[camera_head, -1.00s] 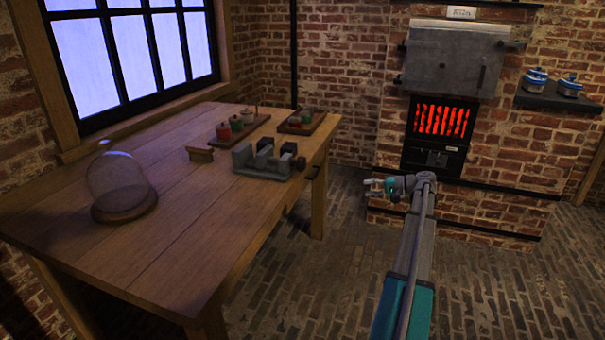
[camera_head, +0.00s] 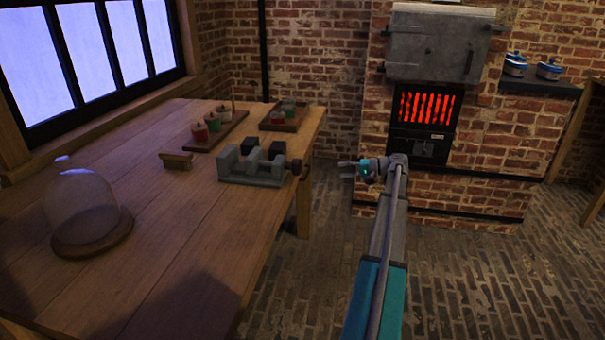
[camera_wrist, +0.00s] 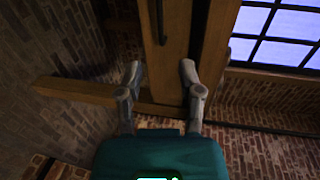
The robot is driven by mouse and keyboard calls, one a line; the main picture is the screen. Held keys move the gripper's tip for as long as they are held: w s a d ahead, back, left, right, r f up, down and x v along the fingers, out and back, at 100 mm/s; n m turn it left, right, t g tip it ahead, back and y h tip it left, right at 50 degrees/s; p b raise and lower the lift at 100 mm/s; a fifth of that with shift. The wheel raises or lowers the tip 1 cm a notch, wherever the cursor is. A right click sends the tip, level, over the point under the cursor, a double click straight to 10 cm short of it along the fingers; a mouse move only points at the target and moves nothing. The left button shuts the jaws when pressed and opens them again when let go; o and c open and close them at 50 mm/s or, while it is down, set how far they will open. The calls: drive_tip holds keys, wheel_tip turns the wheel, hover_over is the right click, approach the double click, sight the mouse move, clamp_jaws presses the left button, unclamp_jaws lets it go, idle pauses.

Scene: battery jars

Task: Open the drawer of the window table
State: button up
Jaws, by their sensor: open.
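The wooden window table (camera_head: 150,190) stands at the left under the window.
A grey vise (camera_head: 252,165), a small wooden block (camera_head: 176,161), trays of small jars (camera_head: 222,130) and a glass dome (camera_head: 82,208) stand on the table. A brick furnace with a glowing grate (camera_head: 425,107) is behind my arm. The brick floor (camera_head: 480,270) at right is clear.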

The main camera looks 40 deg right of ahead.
sight(307, 173)
drive_tip(key=shift+w+a, duration=0.15)
drive_tip(key=b+x, duration=0.2)
drive_tip(key=x, duration=1.1)
drive_tip(key=shift+a+b, duration=0.15)
drive_tip(key=shift+b, duration=0.25)
clamp_jaws()
